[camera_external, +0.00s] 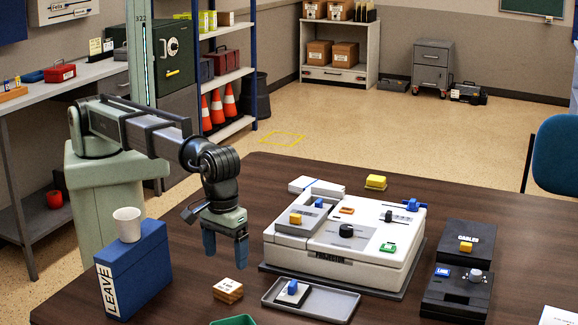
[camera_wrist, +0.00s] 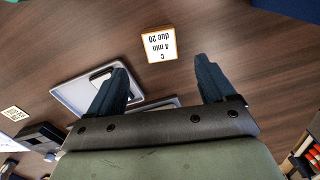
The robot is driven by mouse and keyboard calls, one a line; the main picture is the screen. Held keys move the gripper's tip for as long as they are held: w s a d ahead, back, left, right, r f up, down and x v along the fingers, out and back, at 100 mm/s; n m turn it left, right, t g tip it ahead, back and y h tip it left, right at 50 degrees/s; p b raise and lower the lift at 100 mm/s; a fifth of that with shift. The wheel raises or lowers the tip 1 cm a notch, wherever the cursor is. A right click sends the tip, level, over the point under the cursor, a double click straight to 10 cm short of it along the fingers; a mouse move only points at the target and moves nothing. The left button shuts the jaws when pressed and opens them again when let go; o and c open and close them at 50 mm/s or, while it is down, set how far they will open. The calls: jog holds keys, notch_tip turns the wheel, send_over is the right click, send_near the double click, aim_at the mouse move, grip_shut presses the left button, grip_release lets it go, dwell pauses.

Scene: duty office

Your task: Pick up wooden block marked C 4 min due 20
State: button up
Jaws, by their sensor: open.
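The wooden block marked C 4 min due 20 (camera_wrist: 158,44) lies on the dark wood table with its white label up. The label reads upside down in the wrist view, and the block is ahead of and between my fingertips. In the external view a small wooden block with a white top (camera_external: 228,290), too small to read, sits near the front, below my gripper (camera_external: 225,250). My gripper points down above the table, its blue fingers apart and nothing between them. In the wrist view my gripper (camera_wrist: 161,72) is open, apart from the block.
A grey tray (camera_external: 332,306) holding a small blue-handled item stands right of the block. A white projector-like machine (camera_external: 340,240) is behind the tray. A blue LEAVE box (camera_external: 135,272) with a white cup (camera_external: 127,224) on it stands left. A green container (camera_external: 234,321) shows at the front edge.

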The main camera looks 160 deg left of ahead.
aim_at(228, 286)
jog(key=shift+f, duration=4.3)
jog(key=c, duration=1.1)
jog(key=shift+c, duration=0.2)
jog(key=shift+r, duration=0.1)
